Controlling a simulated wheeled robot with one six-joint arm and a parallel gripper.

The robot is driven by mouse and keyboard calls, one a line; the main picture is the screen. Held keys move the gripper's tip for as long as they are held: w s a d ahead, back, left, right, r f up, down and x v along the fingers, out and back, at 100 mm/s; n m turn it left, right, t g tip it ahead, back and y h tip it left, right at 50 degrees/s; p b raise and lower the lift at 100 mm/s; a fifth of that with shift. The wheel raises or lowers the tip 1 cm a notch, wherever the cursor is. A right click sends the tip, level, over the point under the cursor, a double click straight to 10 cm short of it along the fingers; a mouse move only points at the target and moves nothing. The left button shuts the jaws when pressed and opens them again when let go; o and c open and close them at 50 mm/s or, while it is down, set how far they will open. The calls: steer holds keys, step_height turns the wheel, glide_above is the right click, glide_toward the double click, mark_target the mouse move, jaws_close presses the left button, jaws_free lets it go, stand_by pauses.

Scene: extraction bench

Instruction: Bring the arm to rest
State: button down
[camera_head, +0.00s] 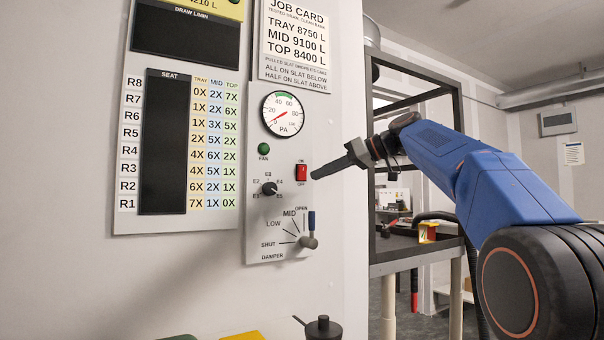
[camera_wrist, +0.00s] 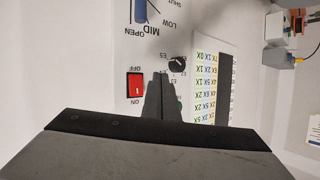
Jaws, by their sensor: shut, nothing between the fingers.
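My blue arm reaches in from the right in the head view. My gripper (camera_head: 318,177) is shut and empty, its tip just right of the red ON/OFF switch (camera_head: 302,173) on the wall panel. I cannot tell whether it touches the panel. In the wrist view my gripper (camera_wrist: 162,76) shows as two dark fingers together, beside the red switch (camera_wrist: 135,87) and near the selector knob (camera_wrist: 178,62).
The panel (camera_head: 256,225) also bears a PA gauge (camera_head: 283,114), a green fan lamp (camera_head: 263,149), a selector knob (camera_head: 269,188) and a damper lever (camera_head: 309,241). A seat chart (camera_head: 132,150) is at left. A dark-framed bench (camera_head: 400,247) stands behind my arm.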

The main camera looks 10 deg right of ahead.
stand_by(0.6)
steer(key=s+d+f+m+g+h, duration=0.1)
steer(key=s+f+m+h, duration=0.2)
steer(key=s+f, duration=1.1)
steer(key=s+d+f+m+g+h, duration=0.1)
steer(key=s+d+f+m+h, duration=0.1)
steer(key=s+f, duration=1.1)
steer(key=s+d+f+m+g+h, duration=0.1)
steer(key=s+f+m+h, duration=0.3)
steer(key=s+f, duration=1)
step_height(320, 180, down, 14)
steer(key=shift+s+d+f+g+h, duration=0.2)
steer(key=shift+s+d+g+h, duration=0.15)
steer(key=shift+d+h, duration=0.5)
steer(key=shift+a, duration=0.15)
